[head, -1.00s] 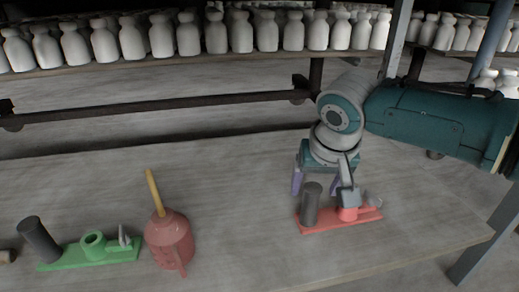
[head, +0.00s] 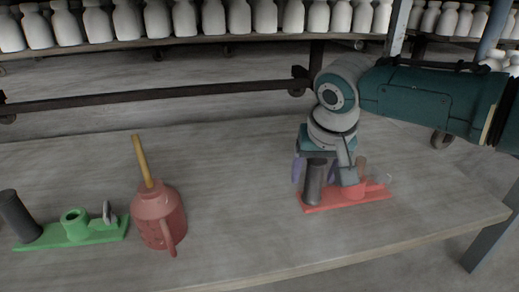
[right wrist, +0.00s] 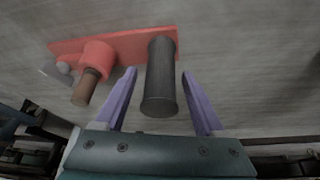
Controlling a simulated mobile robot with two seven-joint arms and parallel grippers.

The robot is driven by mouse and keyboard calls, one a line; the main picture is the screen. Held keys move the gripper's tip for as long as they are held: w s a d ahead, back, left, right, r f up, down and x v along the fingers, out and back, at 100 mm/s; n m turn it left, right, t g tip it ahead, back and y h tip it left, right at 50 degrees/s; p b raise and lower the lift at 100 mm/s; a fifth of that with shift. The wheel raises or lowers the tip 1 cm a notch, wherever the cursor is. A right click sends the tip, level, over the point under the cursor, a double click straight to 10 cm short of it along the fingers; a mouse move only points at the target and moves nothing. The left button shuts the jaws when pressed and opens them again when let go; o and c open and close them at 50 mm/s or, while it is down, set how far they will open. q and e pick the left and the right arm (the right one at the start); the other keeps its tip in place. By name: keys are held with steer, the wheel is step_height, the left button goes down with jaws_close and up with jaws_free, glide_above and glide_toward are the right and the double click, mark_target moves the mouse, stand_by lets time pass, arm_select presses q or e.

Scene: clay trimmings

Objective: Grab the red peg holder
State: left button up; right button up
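The red peg holder (head: 330,202) lies on the table at the right in the head view. It has a flat red base, a dark grey cylinder (head: 314,182) standing at one end and a red socket with a brown peg. It also shows at the top of the right wrist view (right wrist: 128,44). My right gripper (right wrist: 158,90) is above and behind it, pointing down. Its two purple fingers are open, one on each side of the dark cylinder, with visible gaps. My left gripper is not in view.
A green peg holder (head: 60,237) with a dark cylinder lies at the far left. A red jug (head: 158,213) with a yellow stick stands between the holders. The table (head: 240,200) between jug and red holder is clear. A shelf of white bottles (head: 212,22) runs behind.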

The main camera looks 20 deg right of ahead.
jaws_close()
stand_by(0.3)
stand_by(0.4)
